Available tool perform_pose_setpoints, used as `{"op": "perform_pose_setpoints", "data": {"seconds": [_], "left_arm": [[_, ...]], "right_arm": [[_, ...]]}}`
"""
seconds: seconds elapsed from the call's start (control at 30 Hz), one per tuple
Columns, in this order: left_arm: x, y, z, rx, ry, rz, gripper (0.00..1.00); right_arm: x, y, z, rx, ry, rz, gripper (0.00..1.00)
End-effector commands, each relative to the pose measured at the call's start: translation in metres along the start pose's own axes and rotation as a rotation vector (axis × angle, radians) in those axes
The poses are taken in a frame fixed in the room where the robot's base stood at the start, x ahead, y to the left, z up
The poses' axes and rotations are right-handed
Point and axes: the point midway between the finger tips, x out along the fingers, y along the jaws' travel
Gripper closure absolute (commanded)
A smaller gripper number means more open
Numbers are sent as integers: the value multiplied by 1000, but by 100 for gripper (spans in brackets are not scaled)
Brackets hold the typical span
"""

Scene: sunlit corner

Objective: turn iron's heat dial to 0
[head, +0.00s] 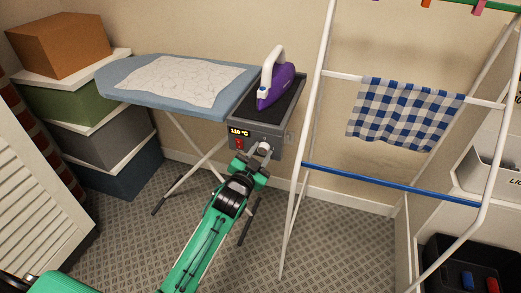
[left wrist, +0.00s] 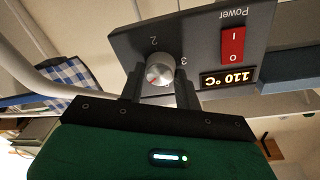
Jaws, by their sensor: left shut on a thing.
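The purple and white iron (head: 279,86) rests on the dark plate of a grey control box (head: 262,126) at the right end of the ironing board. The round grey heat dial (left wrist: 160,68) on the box's front shows in the left wrist view, with the numbers 2 and 3 beside it; the other numbers are hidden. The display (left wrist: 228,78) reads 110 °C. My left gripper (head: 260,153) is at the box's front, its fingers shut on the dial from both sides. The dial's exact pointer setting is hard to tell. My right gripper is out of view.
A red power switch (left wrist: 233,44) sits close beside the dial. The blue ironing board (head: 125,83) extends left. A white drying rack (head: 308,120) with a checked cloth (head: 405,113) stands close on the right. Stacked boxes (head: 95,140) stand at the left.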

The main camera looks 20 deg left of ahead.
Motion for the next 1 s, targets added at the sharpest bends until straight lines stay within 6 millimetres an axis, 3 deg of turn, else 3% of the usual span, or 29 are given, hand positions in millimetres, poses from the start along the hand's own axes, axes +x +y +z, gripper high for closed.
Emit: {"op": "perform_pose_setpoints", "data": {"seconds": [0.47,0.7,1.0], "left_arm": [[0,0,0,-454,25,-43,90],[0,0,1,-675,38,-63,90],[0,1,2,-891,52,-84,90]], "right_arm": [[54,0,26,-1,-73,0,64],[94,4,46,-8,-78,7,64],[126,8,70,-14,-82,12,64]]}}
